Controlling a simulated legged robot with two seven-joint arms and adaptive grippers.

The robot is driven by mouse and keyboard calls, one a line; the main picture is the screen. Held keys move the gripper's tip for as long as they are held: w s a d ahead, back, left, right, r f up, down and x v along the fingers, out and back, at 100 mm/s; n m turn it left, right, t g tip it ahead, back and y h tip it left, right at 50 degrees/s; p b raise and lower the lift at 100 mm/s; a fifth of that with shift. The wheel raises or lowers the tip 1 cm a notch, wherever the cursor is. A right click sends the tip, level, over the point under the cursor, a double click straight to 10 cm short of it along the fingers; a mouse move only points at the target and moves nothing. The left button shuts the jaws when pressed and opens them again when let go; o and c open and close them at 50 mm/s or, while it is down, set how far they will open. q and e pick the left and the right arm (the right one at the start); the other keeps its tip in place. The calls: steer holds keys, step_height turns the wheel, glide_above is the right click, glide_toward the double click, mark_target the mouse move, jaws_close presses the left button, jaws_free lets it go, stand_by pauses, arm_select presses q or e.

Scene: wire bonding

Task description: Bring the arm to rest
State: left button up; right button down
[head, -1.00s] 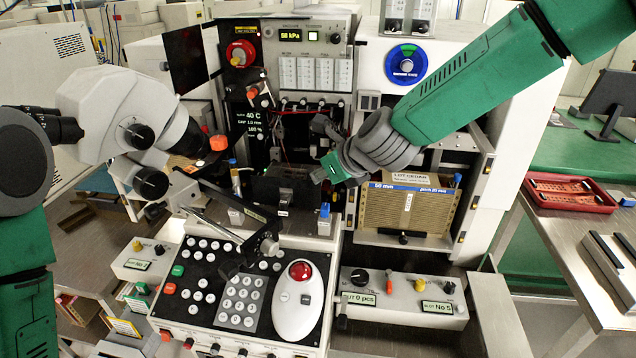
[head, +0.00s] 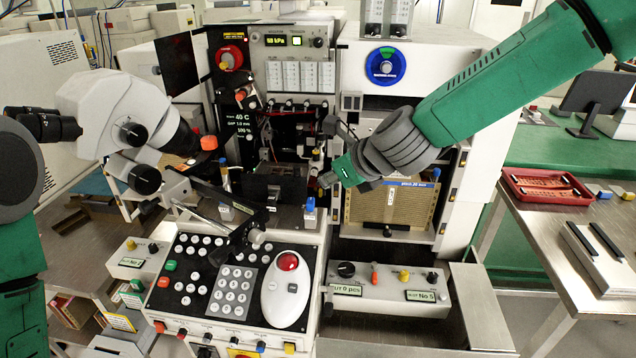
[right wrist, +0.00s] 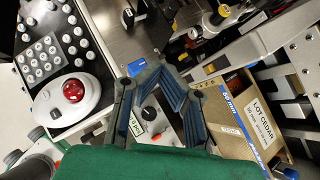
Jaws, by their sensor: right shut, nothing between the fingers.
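My right arm comes in from the upper right in the head view. Its gripper (head: 326,181) is in front of the bonding machine, just left of the cardboard lot box (head: 390,206). In the right wrist view the gripper's dark blue fingers (right wrist: 160,66) are closed together with nothing between them. They show above the front panel, with the lot box (right wrist: 240,120) at right. My left arm shows only at the left edge of the head view, and its gripper is out of view.
The keypad console (head: 225,285) with a red trackball (head: 288,261) is in front. A blue-capped piece (head: 310,206) stands close below the right gripper. The microscope (head: 120,105) is at left. A side table at right holds a red tray (head: 550,196).

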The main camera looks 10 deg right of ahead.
steer(key=v, duration=0.5)
steer(key=s+d+f+n+g+h, duration=0.2)
steer(key=s+d+f+n, duration=0.35)
steer(key=f, duration=0.55)
steer(key=s+d+f+n+g+h, duration=0.1)
steer(key=s+d+f+n+g, duration=0.1)
steer(key=s+f+n, duration=0.75)
steer(key=s+d+f+n+g+h, duration=0.15)
steer(key=s+f+n, duration=0.25)
steer(key=s, duration=0.4)
steer(key=s+d+f+n+g, duration=0.2)
steer(key=s+d+f+n, duration=0.1)
steer(key=s+f+n, duration=0.3)
steer(key=s+d+f+n+g, duration=0.1)
steer(key=s+d+f+n, duration=0.2)
steer(key=s, duration=0.6)
step_height(320, 180, down, 6)
steer(key=w+a+n+b, duration=0.1)
steer(key=w+b, duration=0.1)
steer(key=b, duration=0.4)
steer(key=shift+w+a+f+n+t+b, duration=0.15)
steer(key=shift+w+a+n+t+b, duration=0.15)
steer(key=shift+t+b, duration=0.1)
steer(key=shift+d, duration=0.1)
